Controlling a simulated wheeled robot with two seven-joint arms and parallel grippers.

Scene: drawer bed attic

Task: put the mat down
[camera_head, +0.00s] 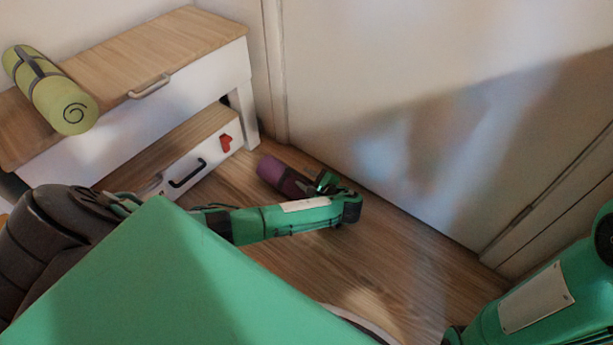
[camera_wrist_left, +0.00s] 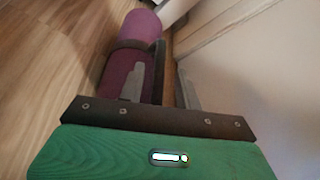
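A rolled purple mat (camera_head: 272,171) with a dark strap lies on the wooden floor by the drawer unit. In the left wrist view the purple mat (camera_wrist_left: 118,75) runs away from me, with a dark strap loop (camera_wrist_left: 158,70) at its right side. My left gripper (camera_head: 312,188) is at the near end of the mat. In the wrist view its two grey fingers (camera_wrist_left: 158,88) stand apart, one over the mat and one to its right, with the loop between them and a gap visible. My right arm shows at the lower right; its gripper is out of view.
A wooden-topped drawer unit (camera_head: 150,42) stands at the left, with a yellow-green rolled mat (camera_head: 62,102) on top. Its lower drawer (camera_head: 200,150) is pulled out, with a red mark on its front. A pale wall (camera_head: 400,120) rises behind the mat. Floor (camera_head: 340,260) is clear in front.

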